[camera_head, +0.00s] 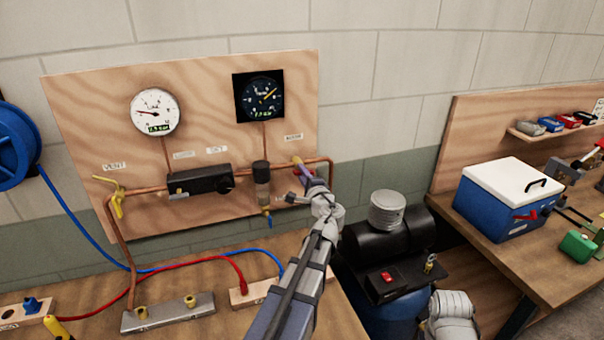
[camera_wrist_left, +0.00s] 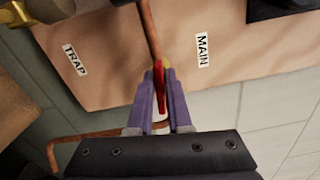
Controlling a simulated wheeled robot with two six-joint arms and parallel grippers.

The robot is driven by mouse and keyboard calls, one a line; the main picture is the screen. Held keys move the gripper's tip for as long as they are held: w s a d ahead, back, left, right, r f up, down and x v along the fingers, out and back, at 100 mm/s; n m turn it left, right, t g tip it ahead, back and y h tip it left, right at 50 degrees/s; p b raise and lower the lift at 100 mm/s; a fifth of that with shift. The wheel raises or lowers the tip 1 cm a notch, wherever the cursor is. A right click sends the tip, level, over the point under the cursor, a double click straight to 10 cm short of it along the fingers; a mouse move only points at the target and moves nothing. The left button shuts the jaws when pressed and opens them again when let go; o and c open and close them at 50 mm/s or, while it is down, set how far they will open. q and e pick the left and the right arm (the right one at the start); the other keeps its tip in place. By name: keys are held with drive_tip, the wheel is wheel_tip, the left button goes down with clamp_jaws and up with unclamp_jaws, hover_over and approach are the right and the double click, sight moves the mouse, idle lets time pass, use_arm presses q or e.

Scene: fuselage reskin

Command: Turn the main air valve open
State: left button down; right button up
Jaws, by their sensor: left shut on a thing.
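The main air valve shows in the wrist view as a red lever (camera_wrist_left: 158,76) with a brass-coloured body (camera_wrist_left: 167,64) on a copper pipe (camera_wrist_left: 149,28), beside the MAIN label (camera_wrist_left: 202,50). My left gripper (camera_wrist_left: 161,100) has its two purple fingers on either side of the red lever and is shut on it. In the head view the left gripper (camera_head: 304,172) reaches the right end of the pipe run on the wooden panel (camera_head: 90,90) and mostly hides the valve. My right gripper is out of view.
Two gauges, a white one (camera_head: 155,112) and a black one (camera_head: 259,97), hang above the pipes. A yellow vent valve (camera_head: 117,198) is at left, a filter bowl (camera_head: 262,187) close left of the gripper. A black compressor (camera_head: 390,240) stands right of my arm.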

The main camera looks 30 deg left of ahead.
use_arm(q)
drive_tip(key=shift+f+n, duration=0.1)
drive_tip(key=shift+n, duration=0.9)
drive_tip(key=c, duration=0.9)
unclamp_jaws()
drive_tip(key=v, duration=0.8)
